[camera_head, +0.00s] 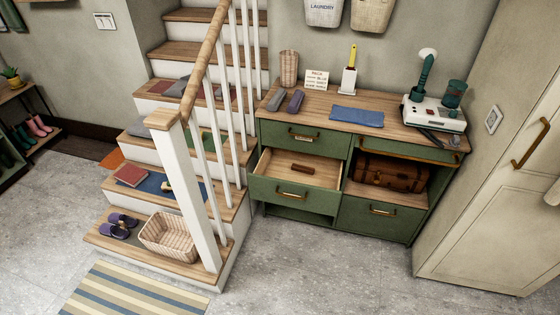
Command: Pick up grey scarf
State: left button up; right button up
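I cannot tell for sure which thing is the grey scarf. Another dark grey folded cloth (178,89) lies one step higher, partly behind the handrail. On the green cabinet top, a small grey roll (277,99) lies beside a purplish-grey roll (296,101). Neither of my grippers is in view.
Lower steps hold a wicker basket (168,238), purple slippers (118,224) and a red book (131,175). The cabinet (320,228) has one drawer (297,190) pulled open with a brown object inside. A striped rug (135,292) lies in front; the grey floor at right is clear.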

aim_at(276, 100)
jog(key=u, duration=0.7)
jog(key=i+l+u, duration=0.1)
jog(key=l+u, duration=0.25)
jog(key=i+l+u, duration=0.1)
jog(key=u, duration=0.25)
jog(key=l+u, duration=0.85)
jog(key=l, duration=0.95)
jog(key=k+l, duration=0.15)
jog(key=l, duration=0.75)
jog(key=k+l+u, duration=0.1)
jog(key=l, duration=0.35)
